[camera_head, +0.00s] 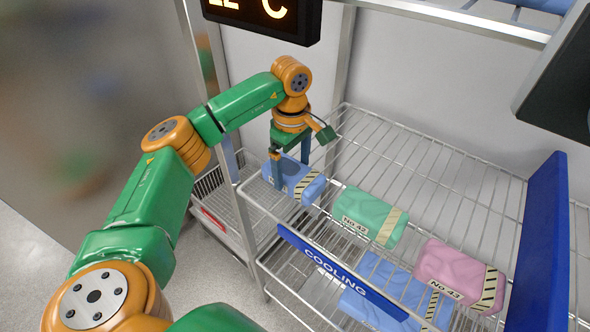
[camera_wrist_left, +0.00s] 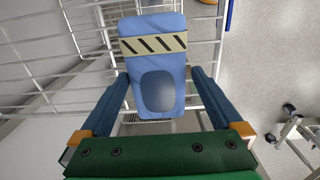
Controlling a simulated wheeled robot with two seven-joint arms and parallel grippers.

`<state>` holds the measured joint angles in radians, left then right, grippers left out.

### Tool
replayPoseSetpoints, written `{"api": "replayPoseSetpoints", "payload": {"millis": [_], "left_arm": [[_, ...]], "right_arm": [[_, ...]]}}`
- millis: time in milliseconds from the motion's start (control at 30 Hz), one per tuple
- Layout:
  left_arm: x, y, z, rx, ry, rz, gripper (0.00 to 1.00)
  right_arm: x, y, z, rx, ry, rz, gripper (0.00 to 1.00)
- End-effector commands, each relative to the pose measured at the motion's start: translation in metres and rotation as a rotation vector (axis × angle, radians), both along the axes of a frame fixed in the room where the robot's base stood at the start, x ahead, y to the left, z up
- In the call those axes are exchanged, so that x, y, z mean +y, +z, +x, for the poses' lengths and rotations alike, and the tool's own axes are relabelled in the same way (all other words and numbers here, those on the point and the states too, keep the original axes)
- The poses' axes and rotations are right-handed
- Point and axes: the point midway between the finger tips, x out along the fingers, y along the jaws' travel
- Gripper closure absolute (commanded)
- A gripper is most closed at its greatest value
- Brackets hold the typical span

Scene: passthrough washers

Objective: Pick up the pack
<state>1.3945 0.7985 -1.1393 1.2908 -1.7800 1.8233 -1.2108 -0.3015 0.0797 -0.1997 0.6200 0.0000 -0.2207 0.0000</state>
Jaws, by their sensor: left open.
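A blue pack (camera_head: 289,172) with a striped band lies at the left end of the wire shelf (camera_head: 331,245). My left gripper (camera_head: 291,180) is directly above it, pointing down, with its jaws open. In the left wrist view the blue pack (camera_wrist_left: 157,88) shows between the two fingers of my left gripper (camera_wrist_left: 158,76), one on each side. I cannot tell whether the fingers touch it. A green pack (camera_head: 367,212) marked No.42 and a pink pack (camera_head: 449,265) marked No.43 lie to its right. My right gripper is out of view.
Another blue pack (camera_head: 365,309) lies lower, behind the blue COOLING label (camera_head: 340,270). A metal post (camera_head: 222,120) stands left of the shelf, and a blue upright panel (camera_head: 540,245) on the right. A display (camera_head: 268,18) hangs above.

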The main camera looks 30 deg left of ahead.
Motion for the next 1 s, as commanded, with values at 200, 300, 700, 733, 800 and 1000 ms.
{"api": "replayPoseSetpoints", "payload": {"millis": [200,300,700,733,800,1000], "left_arm": [[0.000,-0.023,-0.001,0.005,0.000,0.000,0.00],[0.000,-0.023,-0.001,0.003,0.000,0.000,0.00],[0.000,-0.022,0.000,0.002,0.000,0.000,0.84],[0.000,-0.022,0.000,0.002,0.000,0.000,0.84],[0.000,-0.022,0.000,0.002,0.000,0.000,0.84],[0.000,-0.012,0.001,-0.001,0.000,0.000,0.84]], "right_arm": [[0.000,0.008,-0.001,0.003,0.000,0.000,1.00],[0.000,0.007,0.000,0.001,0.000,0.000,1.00],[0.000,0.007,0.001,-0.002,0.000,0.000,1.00],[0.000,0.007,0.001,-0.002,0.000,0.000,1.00],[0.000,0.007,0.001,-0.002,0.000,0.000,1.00],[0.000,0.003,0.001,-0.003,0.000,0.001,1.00]]}}
